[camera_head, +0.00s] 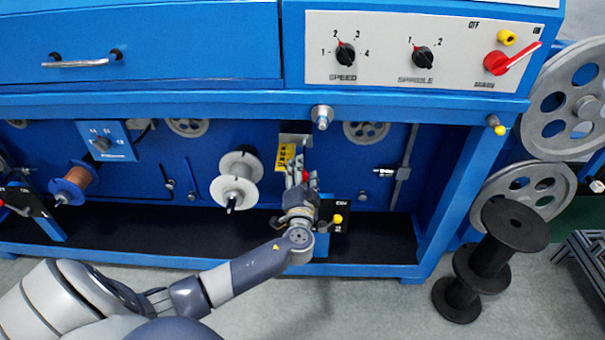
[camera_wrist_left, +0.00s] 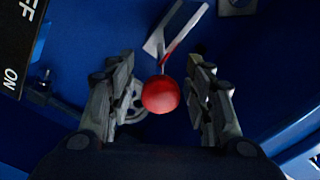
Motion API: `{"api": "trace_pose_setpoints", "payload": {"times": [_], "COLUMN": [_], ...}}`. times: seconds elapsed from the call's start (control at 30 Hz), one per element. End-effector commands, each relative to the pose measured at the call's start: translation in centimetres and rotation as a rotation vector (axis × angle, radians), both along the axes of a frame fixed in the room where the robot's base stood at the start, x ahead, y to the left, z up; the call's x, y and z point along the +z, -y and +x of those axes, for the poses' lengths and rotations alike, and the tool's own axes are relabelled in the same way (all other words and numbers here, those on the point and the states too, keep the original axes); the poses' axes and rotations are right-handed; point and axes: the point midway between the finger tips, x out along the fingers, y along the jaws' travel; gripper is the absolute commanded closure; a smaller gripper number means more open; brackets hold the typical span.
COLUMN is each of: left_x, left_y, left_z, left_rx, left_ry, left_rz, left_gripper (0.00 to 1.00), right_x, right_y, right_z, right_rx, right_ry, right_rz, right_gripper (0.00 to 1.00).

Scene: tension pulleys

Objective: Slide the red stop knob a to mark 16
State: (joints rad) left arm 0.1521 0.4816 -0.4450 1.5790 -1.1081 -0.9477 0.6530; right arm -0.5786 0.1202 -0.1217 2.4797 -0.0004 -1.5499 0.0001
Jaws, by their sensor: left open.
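A round red knob (camera_wrist_left: 160,94) shows in the left wrist view, on a thin rod that leads up to a pale metal plate (camera_wrist_left: 176,30) with a red edge. My left gripper (camera_wrist_left: 166,92) is open, with one finger on each side of the knob and a visible gap on both sides. I cannot tell how deep the knob sits between the fingers. In the head view my left gripper (camera_head: 302,180) reaches into the blue machine's recess, beside a yellow scale plate (camera_head: 285,157). Its marks are too small to read, and the gripper largely hides the knob there.
A white spool (camera_head: 238,178) sticks out left of my gripper. A black panel with a yellow knob (camera_head: 337,218) is close on the right. The machine's upper beam (camera_head: 240,105) is above. A black spool (camera_head: 490,260) stands on the floor at right.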

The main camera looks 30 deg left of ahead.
Motion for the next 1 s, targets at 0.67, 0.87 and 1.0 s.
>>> {"api": "trace_pose_setpoints", "payload": {"times": [0.67,0.87,1.0], "left_x": [-0.01,-0.03,-0.07], "left_y": [0.02,0.04,0.02], "left_z": [0.05,0.04,0.10], "left_rx": [-0.001,-0.002,-0.002], "left_ry": [0.000,-0.001,0.000], "left_rz": [0.000,-0.001,-0.001], "left_gripper": [1.00,1.00,1.00], "right_x": [-0.01,-0.01,-0.09], "right_y": [-0.06,-0.05,-0.06], "right_z": [0.04,0.05,0.08], "right_rx": [0.001,0.001,0.001], "right_ry": [0.002,0.002,0.003], "right_rz": [0.001,0.001,0.001], "right_gripper": [0.14,0.14,0.14]}}
